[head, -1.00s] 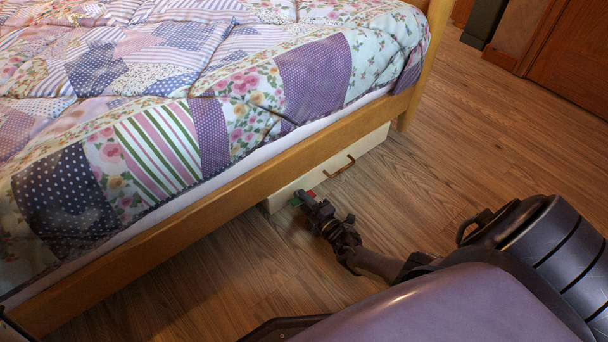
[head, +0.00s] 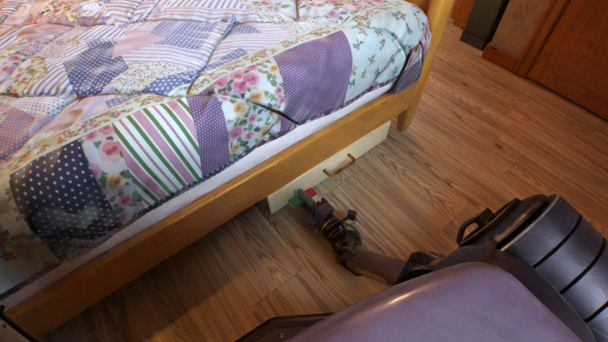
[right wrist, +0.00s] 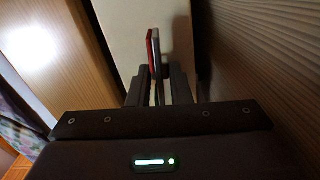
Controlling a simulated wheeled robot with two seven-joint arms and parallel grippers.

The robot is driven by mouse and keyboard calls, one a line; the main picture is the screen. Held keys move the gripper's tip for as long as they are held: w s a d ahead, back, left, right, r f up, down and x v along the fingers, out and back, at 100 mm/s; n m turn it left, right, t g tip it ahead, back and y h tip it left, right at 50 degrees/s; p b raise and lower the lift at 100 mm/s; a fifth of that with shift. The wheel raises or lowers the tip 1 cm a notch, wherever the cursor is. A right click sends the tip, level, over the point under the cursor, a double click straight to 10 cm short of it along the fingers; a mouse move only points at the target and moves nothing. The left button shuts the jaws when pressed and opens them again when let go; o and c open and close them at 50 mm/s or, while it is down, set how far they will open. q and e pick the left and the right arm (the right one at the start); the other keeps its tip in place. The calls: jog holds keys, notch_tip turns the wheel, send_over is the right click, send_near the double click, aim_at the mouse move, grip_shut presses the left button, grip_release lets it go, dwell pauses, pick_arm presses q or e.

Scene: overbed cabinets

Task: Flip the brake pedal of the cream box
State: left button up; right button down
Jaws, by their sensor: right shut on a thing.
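The cream box (head: 318,178) sits on the floor under the bed's side rail, its front showing with a brown handle (head: 340,166). A small red and green piece (head: 309,192), likely the brake pedal, is low at the left part of that front. My right gripper (head: 303,199) is at this piece, just in front of the box. In the right wrist view, the fingers are shut on a thin red and grey piece (right wrist: 152,50) that stands out against the cream front (right wrist: 133,25). The fingers hide part of the pedal. My left gripper is not in view.
The bed's wooden side rail (head: 200,213) runs just above the box, with a patchwork quilt (head: 160,100) over the mattress. A bed leg (head: 407,117) stands to the right of the box. Open wooden floor (head: 470,150) lies to the right.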

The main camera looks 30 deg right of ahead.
jog(key=shift+n+b, duration=0.3)
jog(key=shift+n, duration=1.7)
jog(key=c, duration=1.6)
grip_release()
jog(key=shift+s, duration=0.1)
